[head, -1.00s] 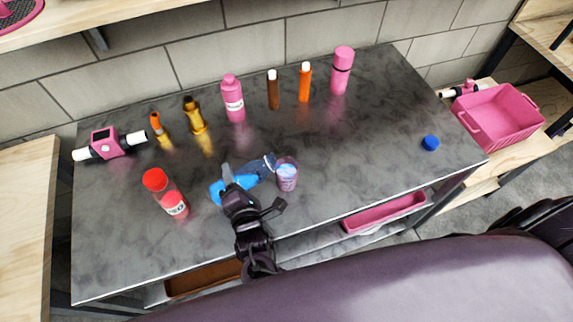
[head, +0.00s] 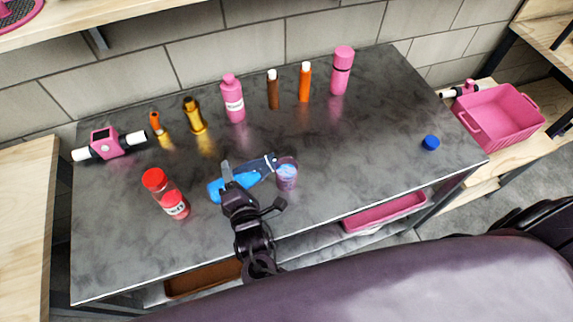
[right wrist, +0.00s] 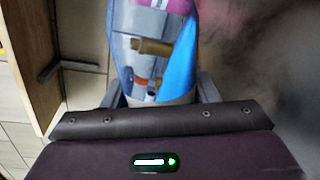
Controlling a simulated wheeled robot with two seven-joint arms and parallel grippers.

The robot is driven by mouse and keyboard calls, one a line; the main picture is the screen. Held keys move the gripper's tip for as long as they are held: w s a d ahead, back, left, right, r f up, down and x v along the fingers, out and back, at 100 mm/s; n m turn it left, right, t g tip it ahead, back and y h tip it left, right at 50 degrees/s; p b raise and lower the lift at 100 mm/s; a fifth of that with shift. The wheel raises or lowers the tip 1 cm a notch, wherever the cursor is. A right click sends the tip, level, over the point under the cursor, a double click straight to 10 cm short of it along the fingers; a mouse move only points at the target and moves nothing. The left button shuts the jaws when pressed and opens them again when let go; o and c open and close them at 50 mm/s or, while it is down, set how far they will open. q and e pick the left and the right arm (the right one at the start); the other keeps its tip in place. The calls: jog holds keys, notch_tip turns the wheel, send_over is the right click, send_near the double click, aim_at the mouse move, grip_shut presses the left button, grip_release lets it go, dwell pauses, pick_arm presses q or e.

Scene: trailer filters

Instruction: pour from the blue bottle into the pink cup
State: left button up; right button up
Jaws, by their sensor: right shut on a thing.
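The blue bottle (head: 252,172) lies tilted nearly on its side in my right gripper (head: 232,183). Its neck points right, with the mouth at the rim of the pink cup (head: 287,177). My right gripper is shut on the bottle's body. In the right wrist view the bottle (right wrist: 178,75) fills the space between the fingers, clear with blue inside. The cup stands upright on the dark table, and something bluish shows in it. Whether liquid is flowing is too small to tell. My left gripper is not in view.
A red-capped bottle (head: 166,194) stands left of my gripper. A blue cap (head: 431,142) lies at the right of the table (head: 360,150). Several bottles, including a pink one (head: 233,100), line the back. A pink device (head: 106,144) is at left.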

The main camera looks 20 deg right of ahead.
aim_at(235, 170)
jog(key=shift+r, duration=0.15)
jog(key=shift+d+r+m+y+p, duration=0.15)
jog(key=shift+r+m+p, duration=0.35)
jog(key=shift+p, duration=0.15)
jog(key=shift+d+r+m+y+p, duration=0.15)
jog(key=shift+r+m+p, duration=0.3)
jog(key=shift+p, duration=0.15)
dwell(1.4)
jog(key=shift+r+m+p, duration=0.45)
jog(key=shift+r+p, duration=0.2)
jog(key=shift+p, duration=0.1)
dwell(1.0)
